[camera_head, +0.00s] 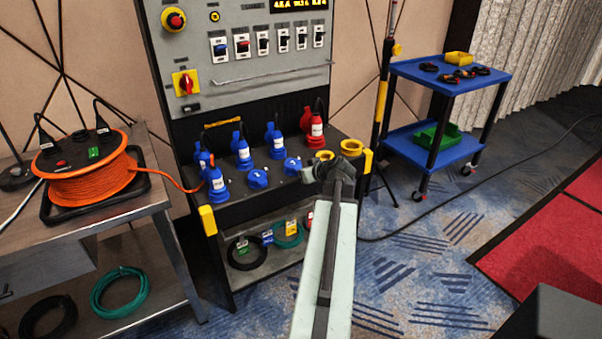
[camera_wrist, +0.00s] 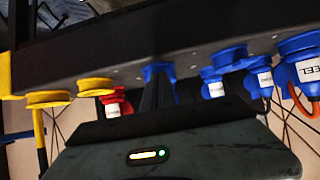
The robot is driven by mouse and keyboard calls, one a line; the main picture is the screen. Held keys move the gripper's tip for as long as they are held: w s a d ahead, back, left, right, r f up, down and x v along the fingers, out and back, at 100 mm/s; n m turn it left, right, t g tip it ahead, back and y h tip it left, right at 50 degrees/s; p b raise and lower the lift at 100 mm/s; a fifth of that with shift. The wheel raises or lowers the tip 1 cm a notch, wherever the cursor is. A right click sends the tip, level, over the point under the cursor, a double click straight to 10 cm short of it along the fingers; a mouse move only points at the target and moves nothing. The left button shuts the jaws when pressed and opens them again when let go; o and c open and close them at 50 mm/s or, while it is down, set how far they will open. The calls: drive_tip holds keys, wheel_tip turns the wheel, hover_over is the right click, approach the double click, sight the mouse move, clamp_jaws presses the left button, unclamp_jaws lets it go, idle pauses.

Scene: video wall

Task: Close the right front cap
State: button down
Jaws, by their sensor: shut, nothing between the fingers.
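A row of sockets runs along the front of the black shelf (camera_head: 240,191). Two blue caps, a left one (camera_head: 258,178) and a right one (camera_head: 292,166), sit in its middle, and two yellow caps (camera_head: 325,155) (camera_head: 352,147) at its right. I cannot tell which cap is the right front one, or how far each is open. My gripper (camera_head: 318,171) is shut and empty, close to the right blue cap and the nearer yellow cap. In the wrist view, my gripper's fingers (camera_wrist: 158,88) stand before a blue cap (camera_wrist: 152,70), partly hidden; contact is unclear. The yellow caps (camera_wrist: 50,98) are left.
Blue plugs (camera_head: 241,152) and a red plug (camera_head: 316,130) stand in the sockets behind. A blue plug (camera_head: 215,183) with an orange cable fills the front left. A yellow post (camera_head: 208,220) edges the shelf. A cable reel (camera_head: 90,175) stands left; a blue cart (camera_head: 425,145) stands right.

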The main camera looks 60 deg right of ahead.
drive_tip(key=shift+a+f, duration=0.1)
drive_tip(key=shift+f, duration=0.15)
idle(0.4)
drive_tip(key=shift+s+a, duration=0.1)
drive_tip(key=shift+s, duration=0.3)
drive_tip(key=shift+p, duration=0.3)
